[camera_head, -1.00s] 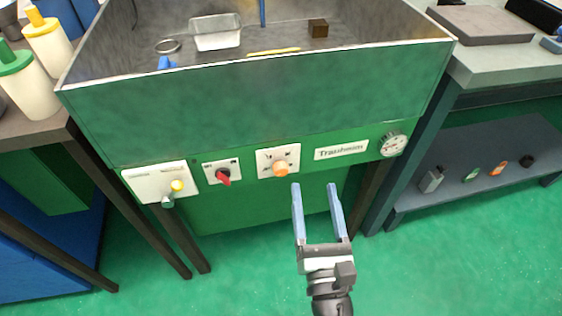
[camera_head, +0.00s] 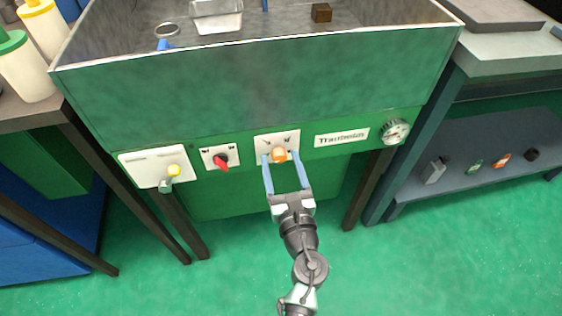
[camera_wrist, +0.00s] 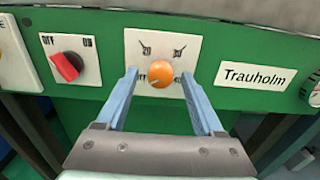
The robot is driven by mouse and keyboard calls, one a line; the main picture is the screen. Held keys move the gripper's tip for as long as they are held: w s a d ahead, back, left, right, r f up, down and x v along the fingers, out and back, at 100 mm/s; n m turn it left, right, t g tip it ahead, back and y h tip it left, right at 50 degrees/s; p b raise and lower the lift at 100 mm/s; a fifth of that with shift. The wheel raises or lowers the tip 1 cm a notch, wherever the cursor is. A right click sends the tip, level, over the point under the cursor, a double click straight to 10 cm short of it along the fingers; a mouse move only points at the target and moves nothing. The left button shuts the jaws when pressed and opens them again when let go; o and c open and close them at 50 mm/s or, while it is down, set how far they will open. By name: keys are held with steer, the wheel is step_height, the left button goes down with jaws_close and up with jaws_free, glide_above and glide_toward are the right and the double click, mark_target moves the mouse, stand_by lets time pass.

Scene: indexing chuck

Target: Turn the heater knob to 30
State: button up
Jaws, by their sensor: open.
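The orange knob (camera_head: 280,155) sits on a white square plate (camera_head: 266,141) on the green front panel. My gripper (camera_head: 282,158) is open, with one blue finger on each side of the knob. In the wrist view my gripper (camera_wrist: 160,82) also has its fingertips left and right of the knob, with gaps showing. The lower part of the scale is partly hidden.
A red OFF/ON switch (camera_wrist: 67,66) is left of the knob. Further left is a white plate with a yellow-tipped lever (camera_head: 173,170). A Trauholm label (camera_head: 342,137) and a round gauge (camera_head: 395,131) are to the right. The tank rim (camera_head: 250,41) overhangs above.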

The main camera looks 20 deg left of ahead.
steer(key=shift+w+a, duration=0.2)
steer(key=shift+w, duration=0.05)
jaws_close()
stand_by(0.5)
